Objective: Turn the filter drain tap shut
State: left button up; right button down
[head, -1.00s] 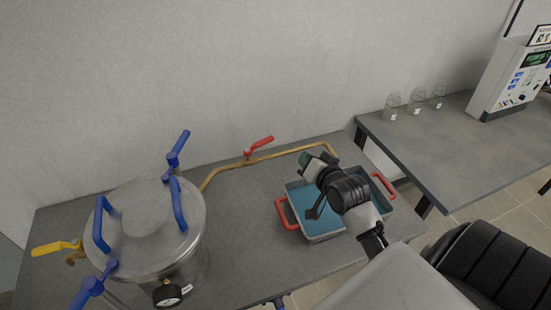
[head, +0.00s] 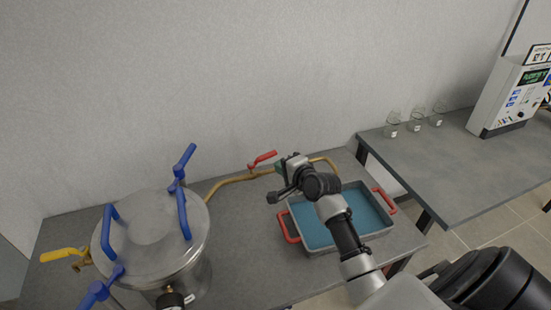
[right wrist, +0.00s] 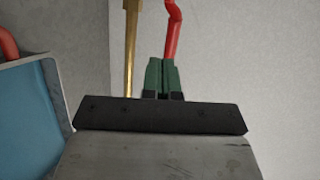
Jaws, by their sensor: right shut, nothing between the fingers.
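The red-handled tap (head: 263,159) sits on a brass pipe (head: 230,180) that runs from the steel filter vessel (head: 150,235) along the wall. Its lever slants up to the right, at an angle to the pipe. My right gripper (head: 279,168) is shut and empty just right of the tap, close to the lever. In the right wrist view, the green fingertips (right wrist: 162,75) are together, with the red lever (right wrist: 173,30) right beyond them and the brass pipe (right wrist: 130,50) to the left. I cannot tell whether they touch the lever. My left gripper is not in view.
A grey tray (head: 372,234) of blue liquid with red handles stands below my right arm. Blue clamps (head: 183,215) top the vessel, and a yellow-handled valve (head: 62,254) is at its left. Glass flasks (head: 416,121) and a white machine (head: 510,95) stand on the right-hand table.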

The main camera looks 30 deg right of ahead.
aim_at(271, 157)
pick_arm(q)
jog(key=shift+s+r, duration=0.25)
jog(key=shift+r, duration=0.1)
pick_arm(e)
jog(key=shift+w, duration=1.65)
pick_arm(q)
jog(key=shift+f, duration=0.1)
